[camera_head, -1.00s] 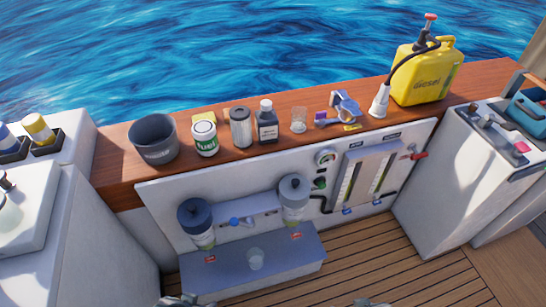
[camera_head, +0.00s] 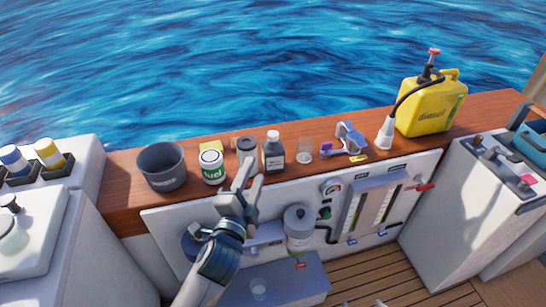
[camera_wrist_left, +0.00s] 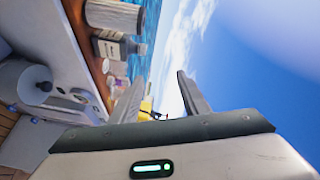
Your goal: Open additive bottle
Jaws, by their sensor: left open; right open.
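Only a sliver of my right gripper (camera_head: 378,303) shows at the bottom edge.
A clear cup (camera_head: 304,150), a blue-grey tool (camera_head: 349,138), a white funnel (camera_head: 385,134) and a yellow diesel canister (camera_head: 430,108) stand right. Filter housings (camera_head: 299,225) sit below.

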